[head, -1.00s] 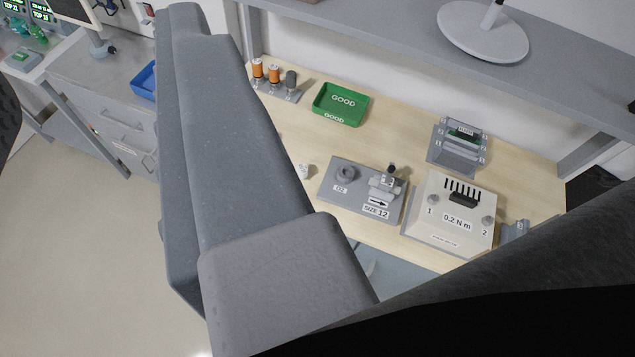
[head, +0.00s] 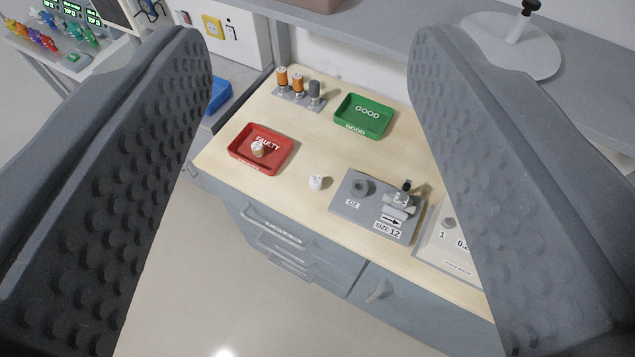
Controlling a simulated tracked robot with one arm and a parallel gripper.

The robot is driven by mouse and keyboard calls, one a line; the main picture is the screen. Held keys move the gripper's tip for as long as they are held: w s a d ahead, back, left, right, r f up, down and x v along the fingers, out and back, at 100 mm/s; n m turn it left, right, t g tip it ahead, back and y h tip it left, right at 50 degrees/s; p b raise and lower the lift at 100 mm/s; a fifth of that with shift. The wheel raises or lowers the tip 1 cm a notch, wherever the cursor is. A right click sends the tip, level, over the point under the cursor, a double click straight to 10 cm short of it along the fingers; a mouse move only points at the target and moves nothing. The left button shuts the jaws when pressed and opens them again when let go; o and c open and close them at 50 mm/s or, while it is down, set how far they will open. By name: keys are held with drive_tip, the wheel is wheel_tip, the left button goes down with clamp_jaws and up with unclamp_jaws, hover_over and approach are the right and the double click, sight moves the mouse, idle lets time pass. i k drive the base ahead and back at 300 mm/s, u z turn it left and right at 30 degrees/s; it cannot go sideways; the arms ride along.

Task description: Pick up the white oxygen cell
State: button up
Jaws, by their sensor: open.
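A small white cylinder, which looks like the white oxygen cell (head: 316,183), stands on the wooden bench top near its front edge. It is between the red FAULTY tray (head: 233,151) and the grey O2 fixture plate (head: 346,207). A second small pale, cream-white piece (head: 258,148) lies in the red tray. My gripper (head: 312,60) is open and empty. Its two dimpled grey fingers frame the bench from left and right, and the cell shows in the gap between them, apart from both.
A green GOOD tray (head: 362,131) and a rack of orange and grey cylinders (head: 298,88) stand at the back. The fixture plate carries a metal clamp (head: 402,200). A white torque block (head: 447,245) is partly hidden by the right finger. A shelf (head: 400,38) overhangs the rear.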

sight(315, 181)
drive_tip(key=k, duration=1.25)
drive_tip(key=u, duration=0.55)
drive_tip(key=i, duration=1.55)
drive_tip(key=z, duration=0.55)
drive_tip(key=i, duration=0.45)
drive_tip(key=z, duration=0.4)
